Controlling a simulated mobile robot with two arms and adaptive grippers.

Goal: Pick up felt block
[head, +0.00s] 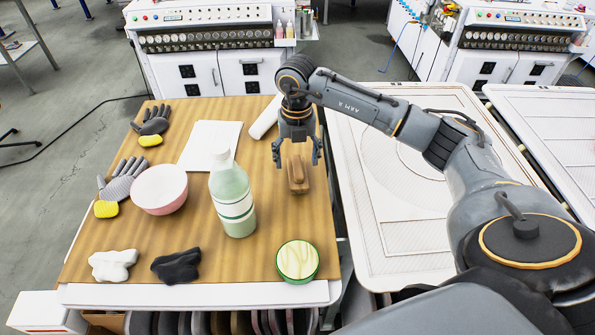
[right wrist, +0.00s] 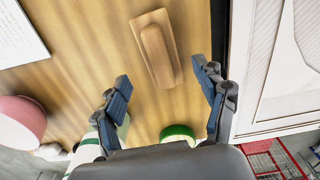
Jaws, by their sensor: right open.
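The felt block (head: 298,174) is a brown oblong block with a raised grip along its top. It lies on the wooden table top near its right edge. My right gripper (head: 297,156) hangs over it from the far side, fingers spread and empty. In the right wrist view the block (right wrist: 157,50) lies beyond the open fingertips of the right gripper (right wrist: 162,76), roughly between their lines. The fingers appear apart from it. My left gripper is not in view.
A green-white bottle (head: 232,200) and a pink bowl (head: 160,190) stand left of the block. A round green-rimmed tin (head: 297,261) is nearer the front. A white roll (head: 265,118) and a paper sheet (head: 205,145) lie behind. Gloves and cloths lie at left.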

